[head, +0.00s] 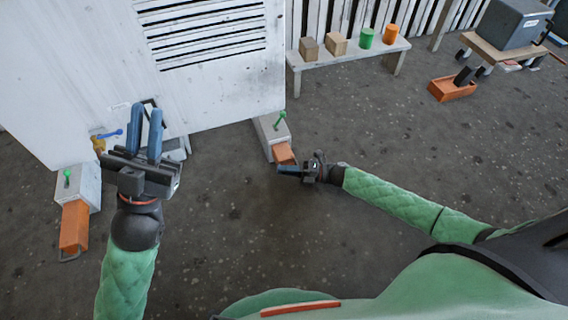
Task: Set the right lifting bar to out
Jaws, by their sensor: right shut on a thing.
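The right lifting bar (283,153) is an orange bar that sticks a short way out of a light grey block (267,133) with a green lever (280,120) on top.
The left lifting bar (74,227) sticks further out of its block (85,187), with a wire handle at its end. A bench (350,54) with several blocks stands at the back. An orange bin (452,91) is at the right. The floor between my arms is clear.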

